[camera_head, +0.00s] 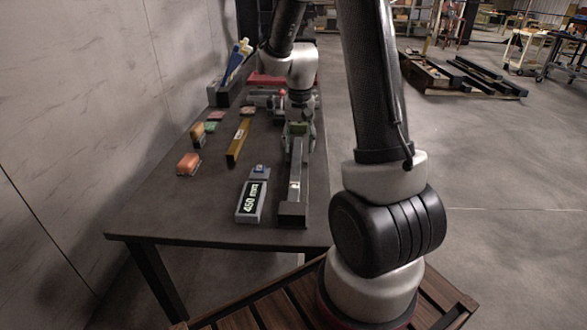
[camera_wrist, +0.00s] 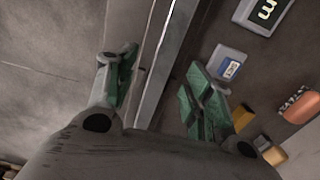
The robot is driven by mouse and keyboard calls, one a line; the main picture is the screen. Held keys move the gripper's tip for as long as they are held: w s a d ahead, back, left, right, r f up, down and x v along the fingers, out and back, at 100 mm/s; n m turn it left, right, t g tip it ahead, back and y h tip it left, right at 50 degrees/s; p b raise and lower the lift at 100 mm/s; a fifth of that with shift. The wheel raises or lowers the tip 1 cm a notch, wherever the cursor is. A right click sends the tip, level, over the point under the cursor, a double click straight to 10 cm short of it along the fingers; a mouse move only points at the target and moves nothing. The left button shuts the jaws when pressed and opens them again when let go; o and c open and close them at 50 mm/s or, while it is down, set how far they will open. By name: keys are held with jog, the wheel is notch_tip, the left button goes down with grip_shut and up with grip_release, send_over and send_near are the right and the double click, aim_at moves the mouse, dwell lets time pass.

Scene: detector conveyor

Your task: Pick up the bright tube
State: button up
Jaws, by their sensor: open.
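A long grey square-edged metal piece (camera_head: 294,185), the likeliest bright tube, lies lengthwise near the table's right edge in the head view. Its near end is dark. In the wrist view the metal piece (camera_wrist: 164,70) runs slantwise between the green-padded fingers. My gripper (camera_head: 298,135) is over its far part, pointing down. In the wrist view my gripper (camera_wrist: 158,78) is open, with one finger on each side of the metal and a gap beside it. I cannot tell the height of the fingertips above the table. The far end is hidden by my gripper.
A display box reading 450 mm (camera_head: 251,202) lies left of the metal piece. The table's (camera_head: 190,218) front left is clear.

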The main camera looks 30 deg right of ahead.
aim_at(296, 164)
jog(key=f, duration=0.4)
jog(key=a+f, duration=0.1)
jog(key=f, duration=0.1)
jog(key=shift+f, duration=0.35)
jog(key=shift+w+f, duration=0.1)
jog(key=shift+f, duration=0.5)
grip_shut()
